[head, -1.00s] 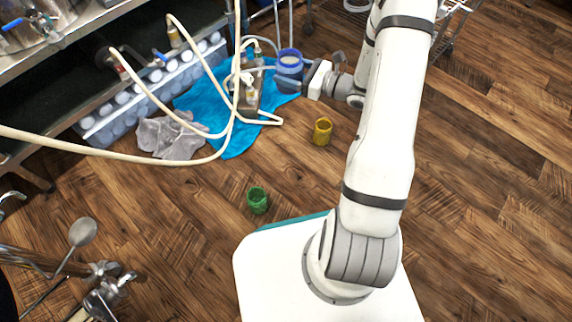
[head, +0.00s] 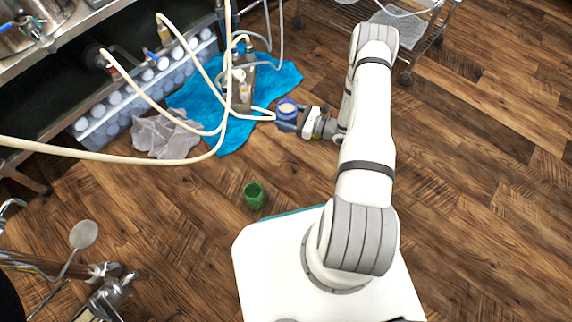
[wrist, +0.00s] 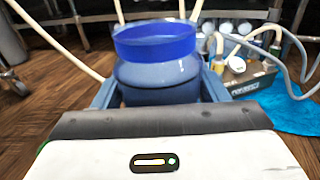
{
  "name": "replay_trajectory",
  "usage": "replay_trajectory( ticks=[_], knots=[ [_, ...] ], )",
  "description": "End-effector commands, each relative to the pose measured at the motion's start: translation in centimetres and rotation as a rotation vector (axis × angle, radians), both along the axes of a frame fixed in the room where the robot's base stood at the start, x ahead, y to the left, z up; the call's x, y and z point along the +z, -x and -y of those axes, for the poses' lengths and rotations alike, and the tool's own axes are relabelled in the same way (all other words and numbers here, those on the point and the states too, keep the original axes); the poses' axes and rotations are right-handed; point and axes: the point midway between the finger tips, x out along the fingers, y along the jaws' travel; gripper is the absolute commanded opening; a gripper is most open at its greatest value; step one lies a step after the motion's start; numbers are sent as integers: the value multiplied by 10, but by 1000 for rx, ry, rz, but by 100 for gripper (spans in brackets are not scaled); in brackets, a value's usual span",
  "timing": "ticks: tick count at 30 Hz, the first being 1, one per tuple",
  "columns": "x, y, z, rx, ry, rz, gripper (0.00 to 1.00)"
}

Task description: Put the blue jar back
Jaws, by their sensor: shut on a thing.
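The blue jar (head: 287,104) is held upright between the fingers of my gripper (head: 290,122), just off the right front edge of the blue cloth. In the wrist view the blue jar (wrist: 157,60) fills the middle, with a gripper finger on either side. I cannot tell how high above the floor it is. A green jar (head: 254,196) stands on the wooden floor near my base. The yellow jar is not visible now.
A blue cloth (head: 205,95) lies on the floor with a pump-like unit (head: 241,88) on it. Pale hoses (head: 215,150) loop across the left. A grey rag (head: 165,136) lies by a shelf with a bottle crate. A wire cart stands at the upper right. Floor on the right is clear.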

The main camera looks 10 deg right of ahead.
Motion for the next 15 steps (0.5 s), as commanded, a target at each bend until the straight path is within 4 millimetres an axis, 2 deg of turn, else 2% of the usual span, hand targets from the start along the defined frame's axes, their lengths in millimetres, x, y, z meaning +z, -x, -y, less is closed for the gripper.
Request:
replay_trajectory(
  ticks=[1, 6, 9, 15],
  knots=[
    [-21, 8, -2, -1, -4, -6, 34],
    [-76, 30, -9, -3, -5, -3, 34],
    [-96, 40, -13, -4, -4, -1, 34],
    [-125, 50, -17, -4, -4, 1, 34]
  ],
)
